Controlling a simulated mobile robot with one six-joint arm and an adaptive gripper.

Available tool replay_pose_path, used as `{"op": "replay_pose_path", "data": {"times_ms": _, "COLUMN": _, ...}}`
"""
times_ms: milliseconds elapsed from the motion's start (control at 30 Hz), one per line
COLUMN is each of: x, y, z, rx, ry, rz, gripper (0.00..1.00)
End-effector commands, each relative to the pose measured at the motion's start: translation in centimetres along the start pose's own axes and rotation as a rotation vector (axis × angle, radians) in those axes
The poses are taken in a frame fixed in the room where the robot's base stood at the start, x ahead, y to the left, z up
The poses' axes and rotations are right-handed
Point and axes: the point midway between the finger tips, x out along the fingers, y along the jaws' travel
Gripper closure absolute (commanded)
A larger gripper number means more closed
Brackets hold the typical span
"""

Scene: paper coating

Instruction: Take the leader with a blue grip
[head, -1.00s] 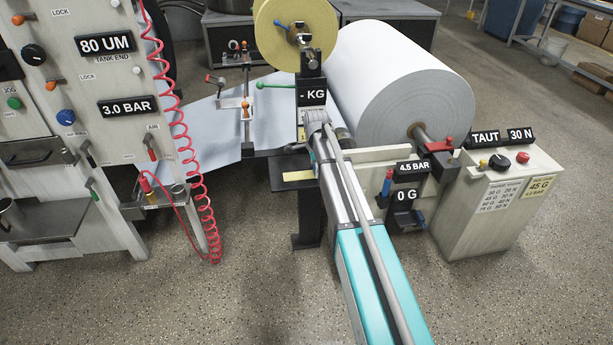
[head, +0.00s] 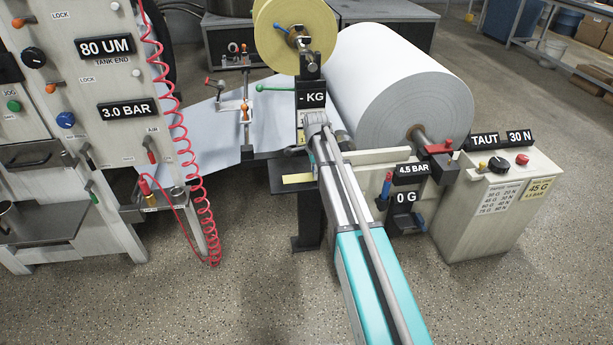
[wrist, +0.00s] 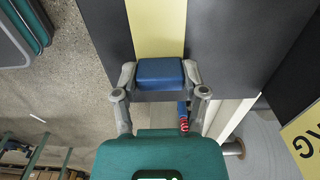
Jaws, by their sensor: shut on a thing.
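In the wrist view, my gripper (wrist: 159,88) is shut on a blue grip (wrist: 159,72), a small block held between its two grey fingers. A pale yellow strip (wrist: 157,25) runs away from behind the grip over a dark surface. I cannot tell whether the strip is joined to the grip. In the head view, my arm reaches to the small black stand below the "- KG" sign (head: 310,95). There the fingertips and the grip are hidden behind my own wrist. A yellow strip shows on the black stand (head: 283,187) just left of my arm.
A large white paper roll (head: 405,90) lies behind and right of my arm. A yellow roll (head: 275,35) is above. A control box (head: 490,205) stands at right. A machine panel with a red coiled hose (head: 170,100) is at left. The floor in front is clear.

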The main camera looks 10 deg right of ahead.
Motion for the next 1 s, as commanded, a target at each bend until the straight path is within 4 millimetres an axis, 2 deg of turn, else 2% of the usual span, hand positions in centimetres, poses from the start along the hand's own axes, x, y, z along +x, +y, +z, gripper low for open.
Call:
{"op": "replay_pose_path", "data": {"times_ms": 467, "x": -0.8, "y": 0.0, "z": 0.0, "rx": 0.0, "ry": 0.0, "rz": 0.0, "gripper": 0.77}}
{"op": "replay_pose_path", "data": {"times_ms": 800, "x": -3.6, "y": 0.0, "z": 0.0, "rx": 0.0, "ry": 0.0, "rz": 0.0, "gripper": 0.77}}
{"op": "replay_pose_path", "data": {"times_ms": 1000, "x": -5.9, "y": 2.2, "z": 0.1, "rx": 0.0, "ry": 0.0, "rz": 0.0, "gripper": 0.77}}
